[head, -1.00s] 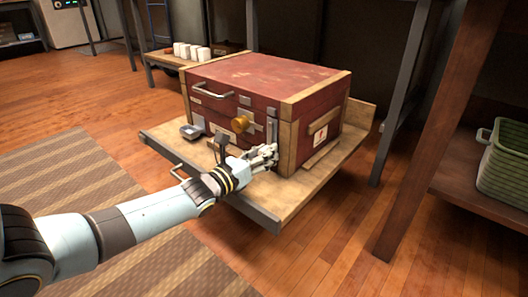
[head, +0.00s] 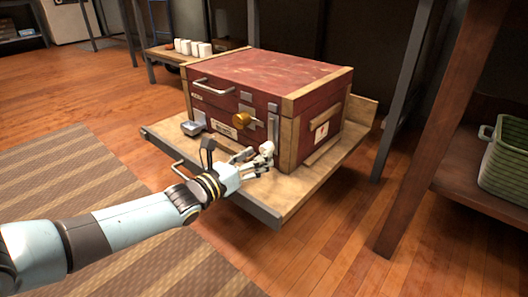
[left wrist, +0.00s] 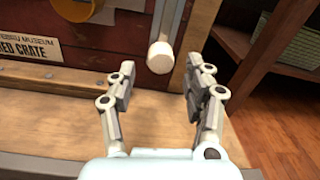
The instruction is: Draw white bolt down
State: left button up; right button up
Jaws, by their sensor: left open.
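The white bolt knob (head: 266,148) sticks out at the lower end of a grey vertical bar on the front of the red crate (head: 225,110), near its right corner. The knob also shows in the left wrist view (left wrist: 160,57), a pale round-ended peg. My left gripper (head: 262,161) is open just in front of and below the knob. In the left wrist view, its fingers (left wrist: 165,80) stand apart on either side, with the knob beyond and between the tips. They do not appear to grip it. My right gripper is not in view.
The crate stands on a wooden platform (head: 290,200) with a metal front edge. A shelf with a green basket (head: 506,160) stands at right.

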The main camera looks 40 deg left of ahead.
pick_arm(q)
jog(key=s, duration=0.8)
jog(key=shift+a, duration=0.4)
